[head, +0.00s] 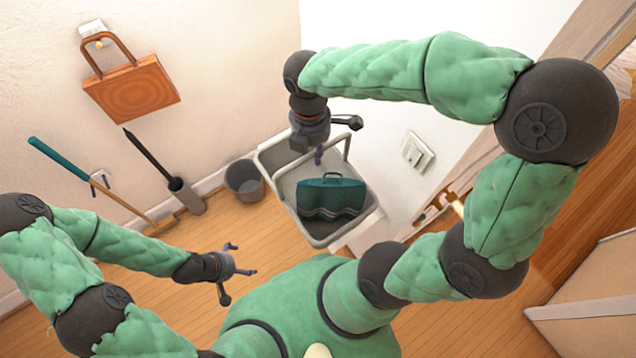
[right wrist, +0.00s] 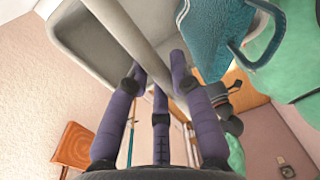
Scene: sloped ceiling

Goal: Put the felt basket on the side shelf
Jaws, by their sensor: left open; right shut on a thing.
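The felt basket (head: 284,186) is a light grey open tub with a hoop handle, right of centre in the head view. A teal case with its own handle (head: 330,194) lies inside it. My right gripper (head: 319,153) is over the basket, its fingers closed around the hoop handle. In the right wrist view the purple fingers (right wrist: 155,78) straddle the pale handle bar, with the basket's grey wall (right wrist: 75,38) beyond. My left gripper (head: 240,262) is open and empty over the floor, left of the basket. I cannot clearly make out the side shelf; a pale ledge (head: 366,232) shows below the basket.
A dark grey bin (head: 244,180) stands on the floor left of the basket. A long-handled tool (head: 95,185) and a dark brush (head: 165,170) lean by the left wall. An orange bag (head: 130,90) hangs on a wall hook. A switch plate (head: 417,151) is on the white wall. Wooden floor between is clear.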

